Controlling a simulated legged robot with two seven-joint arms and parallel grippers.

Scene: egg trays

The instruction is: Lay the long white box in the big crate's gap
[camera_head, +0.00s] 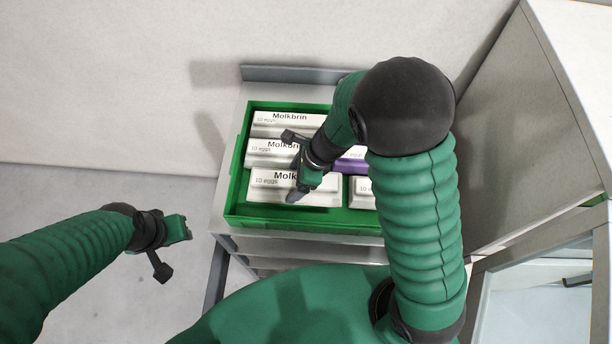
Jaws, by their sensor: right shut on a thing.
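The long white box (265,190), marked Molkbrin 10 eggs, lies level at the front left inside the big green crate (300,222). Green crate floor shows around its front and right side. My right gripper (298,193) reaches down over the middle of this box and is shut on it; the fingers hide part of its lid. I cannot tell whether its underside touches the crate floor. My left gripper (178,232) is outside the crate, to its left, away from any box; its jaw gap is not clear.
Two more long white boxes, a middle one (262,152) and a rear one (270,122), lie behind. A purple box (350,166) and a smaller white box (361,193) are at right, partly hidden by my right arm. A grey cabinet (530,110) stands at right.

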